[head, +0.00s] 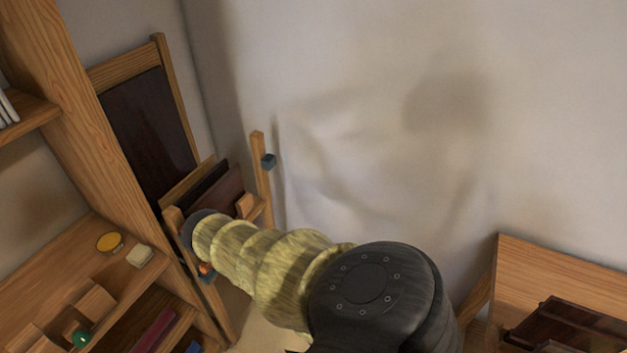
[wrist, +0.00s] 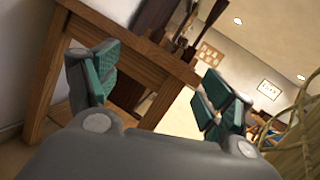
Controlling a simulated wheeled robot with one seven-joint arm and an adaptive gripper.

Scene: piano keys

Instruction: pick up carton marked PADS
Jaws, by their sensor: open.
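I cannot make out a carton marked PADS in either view. My gripper (wrist: 156,88) shows in the wrist view with its two green-padded fingers spread wide apart. It is open, with nothing between the fingers. Behind the fingers is the edge of a wooden table (wrist: 135,48). In the head view my arm crosses the lower middle, and I cannot make out the gripper there.
At left in the head view, a wooden shelf unit (head: 62,90) holds a yellow round item (head: 109,242), a pale block (head: 140,256) and a green ball (head: 81,338). A wooden frame with a dark panel (head: 150,115) stands behind. A desk (head: 545,268) is at right.

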